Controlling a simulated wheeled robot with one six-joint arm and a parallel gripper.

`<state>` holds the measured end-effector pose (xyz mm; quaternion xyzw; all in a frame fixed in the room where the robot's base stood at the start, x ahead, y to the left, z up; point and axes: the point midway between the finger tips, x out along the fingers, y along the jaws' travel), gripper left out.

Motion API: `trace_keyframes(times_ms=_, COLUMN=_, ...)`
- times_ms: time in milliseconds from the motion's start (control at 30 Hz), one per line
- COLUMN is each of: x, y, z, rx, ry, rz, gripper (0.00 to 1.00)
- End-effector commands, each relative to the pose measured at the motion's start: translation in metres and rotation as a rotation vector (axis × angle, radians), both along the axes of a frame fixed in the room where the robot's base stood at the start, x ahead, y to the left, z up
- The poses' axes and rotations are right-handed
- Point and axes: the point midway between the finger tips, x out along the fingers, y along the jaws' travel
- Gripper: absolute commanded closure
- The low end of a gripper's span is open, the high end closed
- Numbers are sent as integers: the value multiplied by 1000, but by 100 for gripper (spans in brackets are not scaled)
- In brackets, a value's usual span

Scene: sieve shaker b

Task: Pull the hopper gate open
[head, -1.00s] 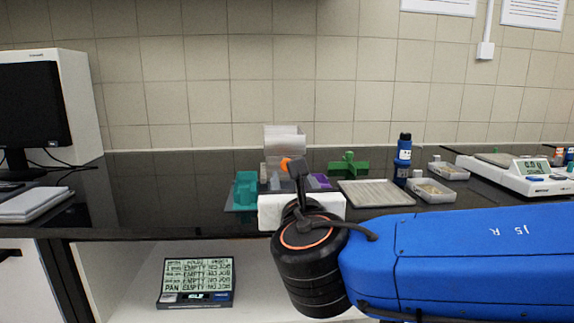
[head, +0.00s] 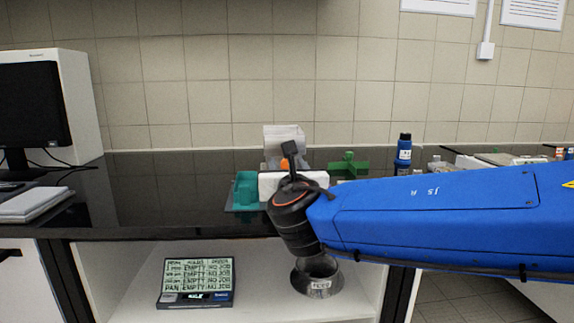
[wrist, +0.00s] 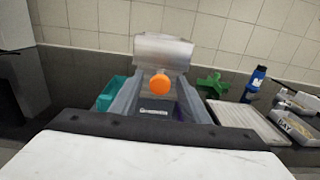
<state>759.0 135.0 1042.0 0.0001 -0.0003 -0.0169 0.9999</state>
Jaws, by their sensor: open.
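The hopper (head: 284,136) is a clear, pale box standing at the back of the bench; it also shows in the wrist view (wrist: 163,50). An orange round knob (wrist: 159,85), seemingly the gate's pull, faces me below the hopper. In the head view the knob (head: 285,164) is partly hidden by my wrist. My gripper (wrist: 160,79) is open, with its two grey fingers pointing forward on either side of the knob in the wrist view. I cannot tell whether the fingers reach as far as the knob. No contact shows. The gate plate itself is not clearly visible.
A teal holder (head: 246,190) stands left of the hopper, a green cross-shaped piece (head: 348,166) right.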

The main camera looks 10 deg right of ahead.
Motion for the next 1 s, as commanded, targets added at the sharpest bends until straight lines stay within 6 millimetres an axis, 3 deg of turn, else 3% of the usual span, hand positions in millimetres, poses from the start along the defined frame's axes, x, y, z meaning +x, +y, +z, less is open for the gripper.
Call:
trace_keyframes(times_ms=200, x=12, y=-1, z=0, rx=0, ry=1, rz=-1, gripper=58)
trace_keyframes(times_ms=500, x=13, y=-1, z=0, rx=0, ry=1, rz=0, gripper=58)
trace_keyframes(times_ms=700, x=13, y=-1, z=0, rx=0, ry=1, rz=0, gripper=100)
trace_keyframes(times_ms=867, x=11, y=-1, z=0, rx=0, ry=0, rz=0, gripper=100)
trace_keyframes(times_ms=1000, x=-2, y=1, z=0, rx=1, ry=0, rz=3, gripper=100)
